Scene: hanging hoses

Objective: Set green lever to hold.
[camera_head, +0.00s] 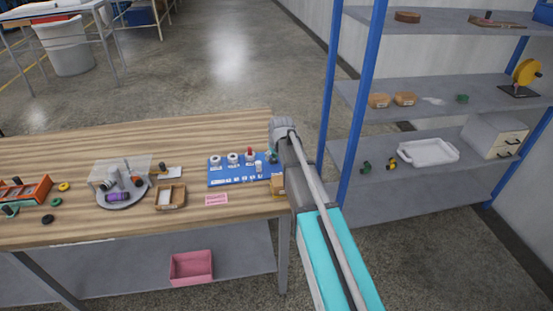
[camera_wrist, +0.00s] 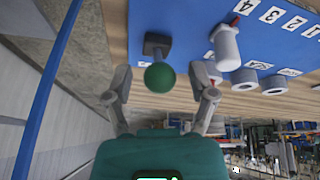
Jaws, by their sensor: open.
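The green lever shows in the wrist view as a round green knob (camera_wrist: 160,77) on a short stem from a dark square base. The base sits on the blue panel (camera_wrist: 190,20). My gripper (camera_wrist: 162,92) is open, with one finger on each side of the knob and a gap visible on both sides. In the head view, the blue panel (camera_head: 232,181) lies on the wooden table, and the green knob is a small dark green spot (camera_head: 271,157) at its right end, beside my arm. My fingers are hidden there. I cannot read a hold label.
A white lever-like handle with a red mark (camera_wrist: 227,47) and grey round knobs (camera_wrist: 274,84) stand on the panel beside the green lever. A small wooden box (camera_head: 277,184) and pink card (camera_head: 216,199) are near the panel. A blue-post shelf (camera_head: 420,85) stands to the right.

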